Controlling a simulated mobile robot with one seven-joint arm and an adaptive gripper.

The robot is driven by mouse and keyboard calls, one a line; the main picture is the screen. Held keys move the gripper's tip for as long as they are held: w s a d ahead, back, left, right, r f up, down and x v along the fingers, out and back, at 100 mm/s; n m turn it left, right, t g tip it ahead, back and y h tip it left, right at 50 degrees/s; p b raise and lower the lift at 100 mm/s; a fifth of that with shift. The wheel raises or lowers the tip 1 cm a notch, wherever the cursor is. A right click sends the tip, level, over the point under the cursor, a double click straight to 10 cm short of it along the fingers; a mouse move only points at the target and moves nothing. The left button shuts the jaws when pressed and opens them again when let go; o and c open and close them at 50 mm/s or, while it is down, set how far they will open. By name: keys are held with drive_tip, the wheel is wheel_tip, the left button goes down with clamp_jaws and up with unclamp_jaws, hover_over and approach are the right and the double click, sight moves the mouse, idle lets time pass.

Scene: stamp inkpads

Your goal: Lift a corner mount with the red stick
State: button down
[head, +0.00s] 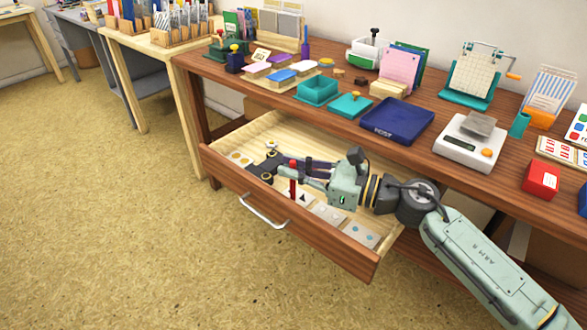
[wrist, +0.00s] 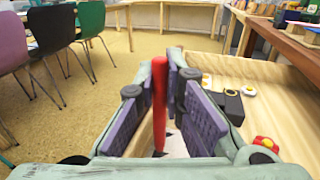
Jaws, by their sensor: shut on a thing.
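The red stick (head: 293,182) stands upright inside the open drawer (head: 310,244). My gripper (head: 288,172) reaches into the drawer from the right and is shut on the red stick. In the wrist view the red stick (wrist: 159,95) is between the two purple finger pads (wrist: 122,122). A pale piece with dark marks (wrist: 172,146) shows below the stick, mostly hidden by the fingers. In the head view a pale square with a dark triangle (head: 304,198) lies at the stick's foot. I cannot tell whether the stick's foot is clear of the drawer floor.
Pale squares with blue marks (head: 365,234) and with orange marks (head: 241,158) lie along the drawer. A dark block (wrist: 230,104) and a red-and-yellow knob (wrist: 265,143) are right of my fingers. The drawer's front wall and handle (head: 264,212) stand close. The desktop (head: 440,100) above is crowded.

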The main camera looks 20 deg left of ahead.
drive_tip(key=shift+f+b, duration=0.6)
drive_tip(key=shift+b, duration=0.7)
idle(2.8)
drive_tip(key=shift+r+p, duration=0.6)
drive_tip(key=shift+r, duration=3)
